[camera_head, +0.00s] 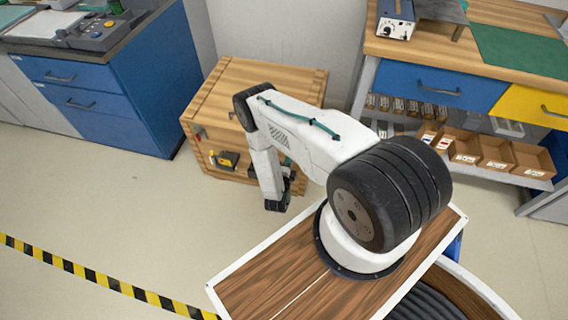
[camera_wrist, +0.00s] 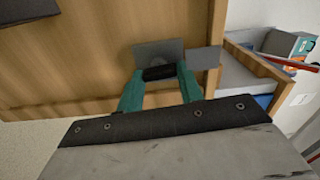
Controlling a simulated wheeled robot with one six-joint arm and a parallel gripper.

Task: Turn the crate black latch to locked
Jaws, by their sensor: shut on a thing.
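The wooden crate (camera_head: 225,88) stands on the floor against the wall in the head view. Its light wood side (camera_wrist: 75,65) fills much of the wrist view. The black latch (camera_wrist: 157,74) is a short dark bar in front of a grey plate (camera_wrist: 155,49) on that side. My gripper (camera_wrist: 161,75) has green fingers, one on each side of the latch, and is shut on it. In the head view my arm reaches down in front of the crate and hides part of its front. The latch cannot be made out there.
A yellow and black fitting (camera_head: 228,160) is on the crate's front. A blue drawer cabinet (camera_head: 110,90) stands left, a workbench (camera_head: 455,60) right, with cardboard bins (camera_head: 495,153) below it. Striped floor tape (camera_head: 100,279) runs at lower left. The floor left of my base is clear.

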